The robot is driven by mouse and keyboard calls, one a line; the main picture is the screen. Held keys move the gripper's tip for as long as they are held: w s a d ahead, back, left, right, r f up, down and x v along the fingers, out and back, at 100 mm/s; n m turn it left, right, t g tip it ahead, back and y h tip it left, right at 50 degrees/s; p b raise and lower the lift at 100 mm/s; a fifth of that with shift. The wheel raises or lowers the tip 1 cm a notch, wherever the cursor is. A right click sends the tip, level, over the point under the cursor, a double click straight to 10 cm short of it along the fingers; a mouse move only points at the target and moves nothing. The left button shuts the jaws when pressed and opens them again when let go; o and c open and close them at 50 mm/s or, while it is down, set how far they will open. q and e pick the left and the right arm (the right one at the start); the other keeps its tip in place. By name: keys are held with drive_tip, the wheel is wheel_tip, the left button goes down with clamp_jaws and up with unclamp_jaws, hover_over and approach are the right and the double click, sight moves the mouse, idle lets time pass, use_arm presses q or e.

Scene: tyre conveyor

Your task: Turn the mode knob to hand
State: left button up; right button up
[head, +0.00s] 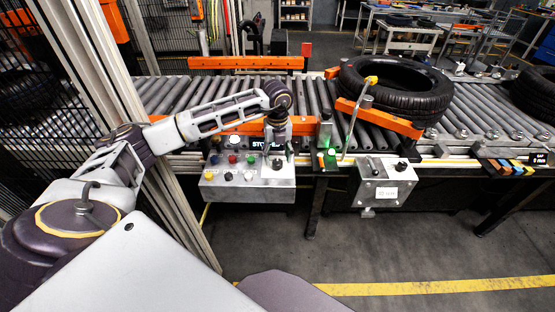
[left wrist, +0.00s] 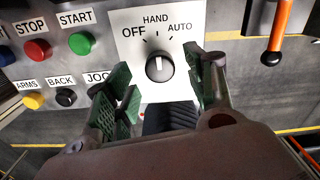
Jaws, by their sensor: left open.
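In the head view my left gripper (head: 278,140) is at the right part of the grey control box (head: 225,187), largely covering the knob area. My right gripper is not in view.
Red STOP (left wrist: 38,49), green START (left wrist: 81,43), yellow (left wrist: 33,100) and black BACK (left wrist: 66,97) buttons lie left of the knob. An orange-handled lever (left wrist: 284,30) is at right. Behind is the roller conveyor with a tyre (head: 396,88); a second box (head: 386,183) hangs to the right.

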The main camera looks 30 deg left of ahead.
sight(278, 161)
use_arm(q)
wheel_tip(278, 161, up, 9)
drive_tip(key=shift+r, duration=0.2)
idle(0.3)
idle(0.5)
